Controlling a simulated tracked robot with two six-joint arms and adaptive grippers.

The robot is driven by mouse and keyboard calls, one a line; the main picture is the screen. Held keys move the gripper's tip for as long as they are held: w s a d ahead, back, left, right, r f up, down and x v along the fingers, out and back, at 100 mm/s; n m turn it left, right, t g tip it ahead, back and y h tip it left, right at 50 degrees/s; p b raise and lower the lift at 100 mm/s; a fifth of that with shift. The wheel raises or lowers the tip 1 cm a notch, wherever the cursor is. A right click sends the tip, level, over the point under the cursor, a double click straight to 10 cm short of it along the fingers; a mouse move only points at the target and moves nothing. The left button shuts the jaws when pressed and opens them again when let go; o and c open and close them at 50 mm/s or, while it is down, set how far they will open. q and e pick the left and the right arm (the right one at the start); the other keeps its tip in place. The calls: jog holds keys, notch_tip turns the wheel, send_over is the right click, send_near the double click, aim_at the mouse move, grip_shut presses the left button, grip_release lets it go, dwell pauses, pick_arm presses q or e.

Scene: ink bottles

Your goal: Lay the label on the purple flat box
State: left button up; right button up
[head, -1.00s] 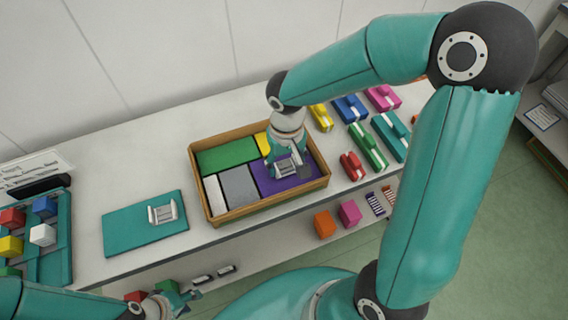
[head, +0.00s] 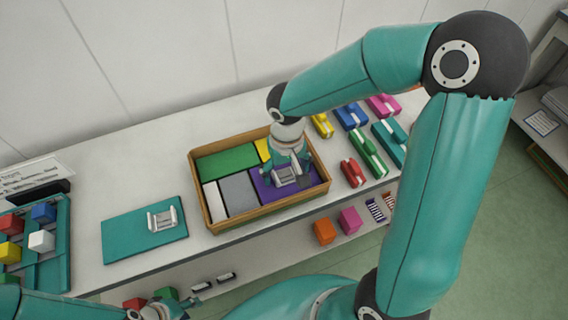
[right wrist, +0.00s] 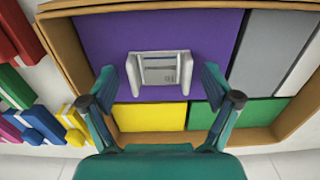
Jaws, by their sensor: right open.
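The label (right wrist: 160,70) is a pale, frame-like piece with raised ends and a printed grey middle. In the right wrist view it appears to lie flat on the purple flat box (right wrist: 110,42), near the edge by the yellow box. It also shows in the head view (head: 286,178), just below my right gripper. My right gripper (right wrist: 160,82) is open, with one finger on each side of the label and visible gaps between. My left gripper (head: 172,308) is at the bottom left of the head view, in front of the table and far from the label; its fingers are unclear.
A wooden tray (head: 212,214) holds the purple, green (head: 228,160), yellow, grey and white flat boxes. A similar pale piece (head: 162,219) lies on a teal mat (head: 125,238). A rack with cubes (head: 62,270) is at left.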

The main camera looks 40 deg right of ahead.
aim_at(286, 177)
notch_tip(286, 177, up, 12)
jog(key=shift+p, duration=0.35)
dwell(0.5)
